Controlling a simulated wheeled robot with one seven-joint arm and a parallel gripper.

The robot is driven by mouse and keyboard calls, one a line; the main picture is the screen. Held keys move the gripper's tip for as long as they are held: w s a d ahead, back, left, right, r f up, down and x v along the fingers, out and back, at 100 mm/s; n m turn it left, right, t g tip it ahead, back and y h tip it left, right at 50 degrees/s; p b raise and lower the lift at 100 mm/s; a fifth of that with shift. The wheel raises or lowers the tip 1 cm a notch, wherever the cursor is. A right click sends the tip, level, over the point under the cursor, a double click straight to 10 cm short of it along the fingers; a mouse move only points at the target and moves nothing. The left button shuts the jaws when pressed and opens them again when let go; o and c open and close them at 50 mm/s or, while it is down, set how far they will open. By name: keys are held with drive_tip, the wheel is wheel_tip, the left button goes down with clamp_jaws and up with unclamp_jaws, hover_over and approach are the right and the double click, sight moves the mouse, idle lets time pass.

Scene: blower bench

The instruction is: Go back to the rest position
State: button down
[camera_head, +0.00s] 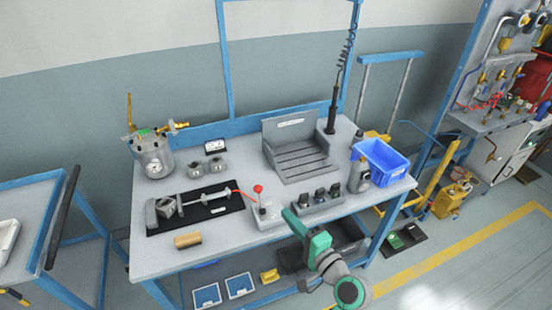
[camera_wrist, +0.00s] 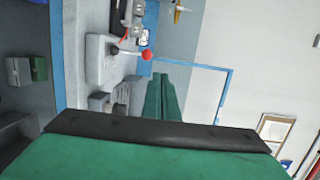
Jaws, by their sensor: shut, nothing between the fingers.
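My gripper (camera_head: 291,216) is in front of the workbench's front edge in the head view, at the end of my green and grey arm. In the wrist view my gripper (camera_wrist: 162,80) shows as two green fingers close together, shut and empty. It touches nothing that I can see. The workbench (camera_head: 160,261) stands behind it, with a lever box with a red knob (camera_head: 258,188) near the front edge. The red knob also shows in the wrist view (camera_wrist: 147,55), just beyond the fingertips in the picture.
A blue bin (camera_head: 381,161) stands at the bench's right end. A grey slotted fixture (camera_head: 300,160) is at the back and a metal pot (camera_head: 153,158) at the left. A black mat (camera_head: 215,211) lies front left. A blue-framed cart (camera_head: 30,199) stands left. Floor at right has open room.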

drive_tip(key=s+a+f+n+g+h, duration=0.1)
drive_tip(key=s+a+f+n+h, duration=0.15)
drive_tip(key=s+f+h, duration=0.95)
drive_tip(key=s+a+n+y, duration=0.1)
drive_tip(key=s+n, duration=0.2)
drive_tip(key=s, duration=0.5)
drive_tip(key=s+a+r+n+y, duration=0.1)
drive_tip(key=s+n, duration=0.2)
drive_tip(key=s, duration=0.6)
drive_tip(key=s+a+r+n+t+y, duration=0.1)
drive_tip(key=s+n, duration=0.3)
drive_tip(key=s, duration=0.5)
drive_tip(key=shift+a+y, duration=0.3)
drive_tip(key=shift+a, duration=0.25)
